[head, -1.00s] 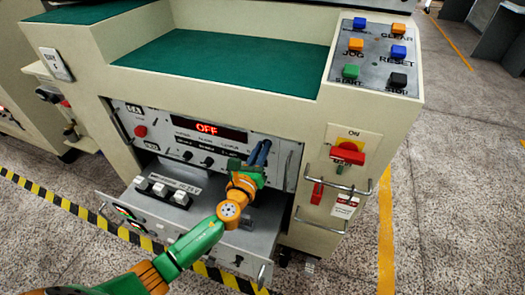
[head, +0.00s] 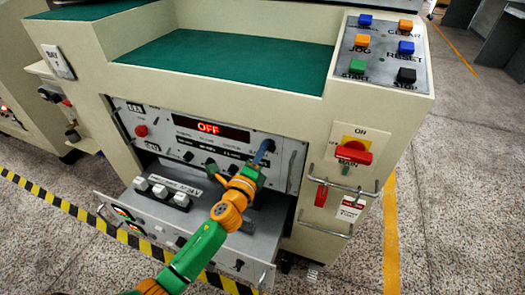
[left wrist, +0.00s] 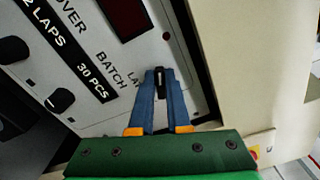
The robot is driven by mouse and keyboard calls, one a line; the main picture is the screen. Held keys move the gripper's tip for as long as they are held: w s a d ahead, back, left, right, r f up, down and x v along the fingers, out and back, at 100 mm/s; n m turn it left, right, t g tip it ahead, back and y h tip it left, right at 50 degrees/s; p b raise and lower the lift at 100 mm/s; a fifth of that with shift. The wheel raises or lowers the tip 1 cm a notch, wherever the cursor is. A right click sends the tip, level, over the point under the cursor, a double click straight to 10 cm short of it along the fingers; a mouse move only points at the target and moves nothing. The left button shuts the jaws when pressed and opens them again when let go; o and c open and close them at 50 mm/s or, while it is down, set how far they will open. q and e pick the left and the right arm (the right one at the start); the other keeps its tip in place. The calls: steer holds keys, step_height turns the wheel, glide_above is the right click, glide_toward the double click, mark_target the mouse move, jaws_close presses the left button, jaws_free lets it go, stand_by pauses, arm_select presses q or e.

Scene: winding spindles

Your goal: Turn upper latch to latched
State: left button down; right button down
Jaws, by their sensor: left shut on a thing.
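The upper latch (left wrist: 159,78) is a small black piece on the grey front panel (left wrist: 120,70), right of the printed words, in the left wrist view. It stands upright in that picture between my fingertips. My left gripper (left wrist: 160,82) has blue fingers shut on it, one on each side. In the head view my left gripper (head: 264,150) reaches the right part of the upper panel (head: 215,147), below and right of the red OFF display (head: 208,127). There the fingers hide the latch. My right gripper is not in view.
A lower drawer (head: 170,222) with white switches stands pulled out under my left arm. A vertical handle (head: 291,172) is just right of my gripper. A red rotary switch (head: 353,152) and metal guard bars are on the cabinet's right face. Floor at right is clear.

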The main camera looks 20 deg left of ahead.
arm_select(q)
steer(key=shift+f+n, duration=0.15)
steer(key=shift+n, duration=0.8)
steer(key=shift+f+n, duration=0.1)
steer(key=shift+n, duration=0.85)
steer(key=c, duration=0.9)
jaws_free()
steer(key=s, duration=0.7)
steer(key=shift+a, duration=0.1)
